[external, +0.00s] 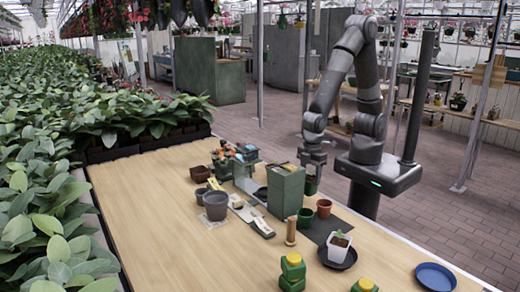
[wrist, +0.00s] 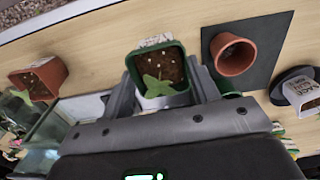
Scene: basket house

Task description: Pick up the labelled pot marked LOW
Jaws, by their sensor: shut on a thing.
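In the wrist view a green square pot (wrist: 128,68) with dark soil, a leafy seedling and a pale label (wrist: 155,41) is between the fingers of my gripper (wrist: 160,95). The fingers press on both sides of it. The label's writing is too small to read, so I cannot tell if it says LOW. In the external view my gripper (external: 312,163) points down behind the green box, with the green pot (external: 311,187) under it, partly hidden. I cannot tell whether the pot is off the table.
A terracotta pot (wrist: 232,52) stands on a dark mat (wrist: 262,30) beside the held pot. A white labelled pot (wrist: 303,92) stands farther right. A brown pot (wrist: 38,82) is at left. A tall green box (external: 285,192) stands close by. The table's left part (external: 150,220) is clear.

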